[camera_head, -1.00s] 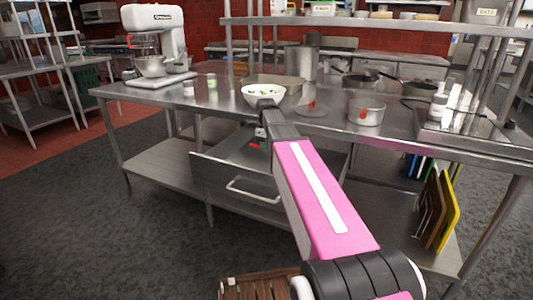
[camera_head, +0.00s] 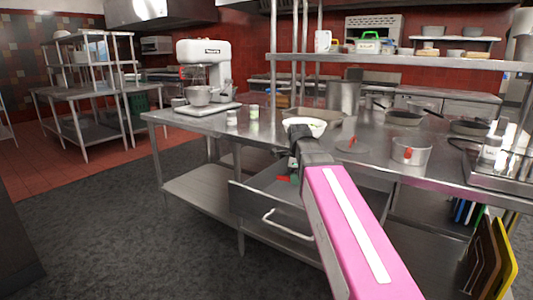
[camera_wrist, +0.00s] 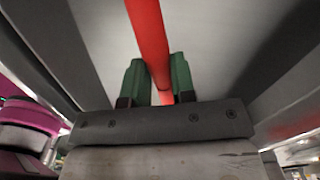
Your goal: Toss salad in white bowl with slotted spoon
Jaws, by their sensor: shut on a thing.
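The white bowl (camera_head: 312,124) stands on the steel counter. Pale and green contents show inside it, and my arm hides part of its front. My gripper (camera_head: 288,179) is low in front of the counter, at the open drawer (camera_head: 258,203) below the bowl. In the wrist view my gripper (camera_wrist: 155,78) has its green fingers shut on a red handle (camera_wrist: 149,35), with one finger on each side. The handle's far end is out of view, so slots do not show. A small red bit shows beside the fingers in the head view.
The steel counter (camera_head: 200,125) carries a white stand mixer (camera_head: 205,70), small jars (camera_head: 253,112), a tall pot (camera_head: 343,96), a lid (camera_head: 352,147) and a saucepan (camera_head: 411,151). Cutting boards (camera_head: 492,255) stand below right. The floor at left is clear.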

